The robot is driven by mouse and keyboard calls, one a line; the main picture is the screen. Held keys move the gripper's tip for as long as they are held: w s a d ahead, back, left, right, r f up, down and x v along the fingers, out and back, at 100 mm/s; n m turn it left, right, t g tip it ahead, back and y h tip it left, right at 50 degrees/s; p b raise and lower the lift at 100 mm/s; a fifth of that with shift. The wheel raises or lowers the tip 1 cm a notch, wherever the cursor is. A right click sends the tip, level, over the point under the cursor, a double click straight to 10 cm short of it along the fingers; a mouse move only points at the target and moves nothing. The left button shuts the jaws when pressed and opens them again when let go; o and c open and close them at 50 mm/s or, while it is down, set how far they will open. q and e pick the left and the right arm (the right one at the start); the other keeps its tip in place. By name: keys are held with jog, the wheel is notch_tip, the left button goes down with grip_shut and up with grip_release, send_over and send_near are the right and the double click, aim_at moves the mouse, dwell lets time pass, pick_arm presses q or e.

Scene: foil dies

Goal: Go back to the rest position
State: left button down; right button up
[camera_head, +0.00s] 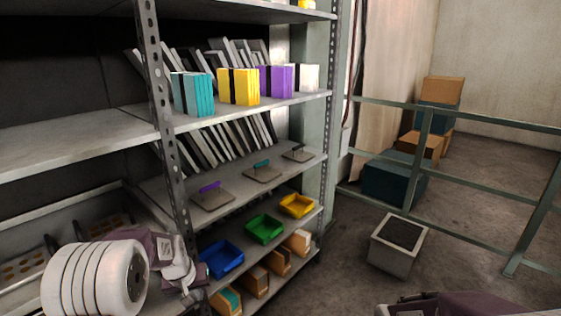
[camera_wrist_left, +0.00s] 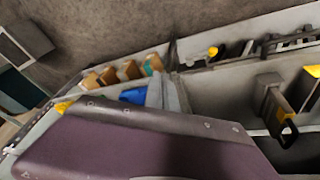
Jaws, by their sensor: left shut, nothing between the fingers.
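My left gripper (camera_head: 190,290) is at the lower left of the head view, in front of the shelf rack's post and left of the blue bin (camera_head: 222,258). It is shut with nothing held. In the left wrist view, grey finger parts (camera_wrist_left: 168,95) show beyond my purple wrist housing, near the blue bin. My right gripper is not in view; only a part of my right arm shows at the bottom right edge of the head view.
A metal shelf rack (camera_head: 90,136) fills the left side. It bears coloured boxes, handled plates, a green bin (camera_head: 264,228), a yellow bin (camera_head: 297,206) and cartons. A grey planter-like box (camera_head: 390,262) stands on the floor before a green railing (camera_head: 470,176).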

pick_arm(q)
jog(key=s+d+r+m, duration=0.2)
jog(key=s+d+r, duration=0.1)
jog(key=s+d, duration=0.4)
jog(key=s+f+m+g, duration=0.15)
jog(key=s+f, duration=0.25)
jog(key=s, duration=1)
notch_tip(320, 180, up, 17)
jog(key=p, duration=1.6)
jog(key=shift+w+a+g, duration=0.15)
jog(key=shift+w+g, duration=0.15)
jog(key=shift+g, duration=0.15)
